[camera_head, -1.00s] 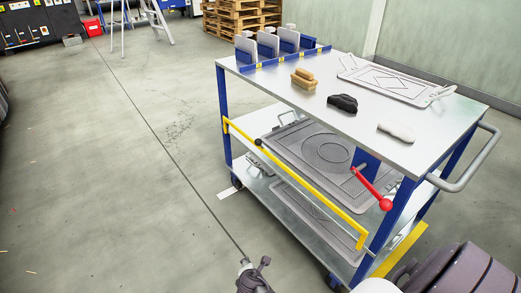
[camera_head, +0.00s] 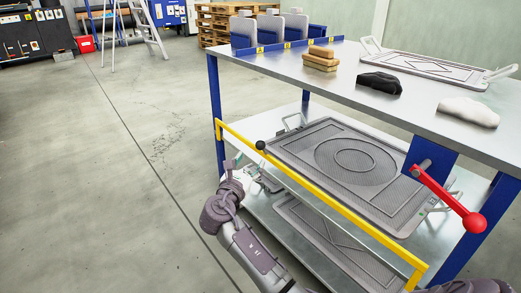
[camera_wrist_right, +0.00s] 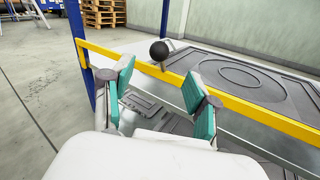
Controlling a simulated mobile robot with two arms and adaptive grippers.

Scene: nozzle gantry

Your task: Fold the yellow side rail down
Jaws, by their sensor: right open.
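The yellow side rail (camera_head: 330,203) runs along the near long side of the trolley at the level of its middle shelf, sloping across the head view. A black ball knob (camera_head: 260,145) sits on it near its left end. In the right wrist view the rail (camera_wrist_right: 255,112) crosses behind the fingers, and the knob (camera_wrist_right: 159,50) stands above it. My right gripper (camera_head: 262,178) is just below and outside the rail near the knob. Its teal-padded fingers (camera_wrist_right: 160,95) are apart with nothing between them, and the rail and knob lie beyond the tips. My left gripper is not in view.
Grey embossed plates lie on the middle shelf (camera_head: 310,112) and lower shelf. A red-knobbed lever (camera_head: 447,198) sticks out at the right. The top (camera_head: 330,85) holds a brush, black and white cloths and a framed plate. Floor (camera_head: 110,200) to the left is clear.

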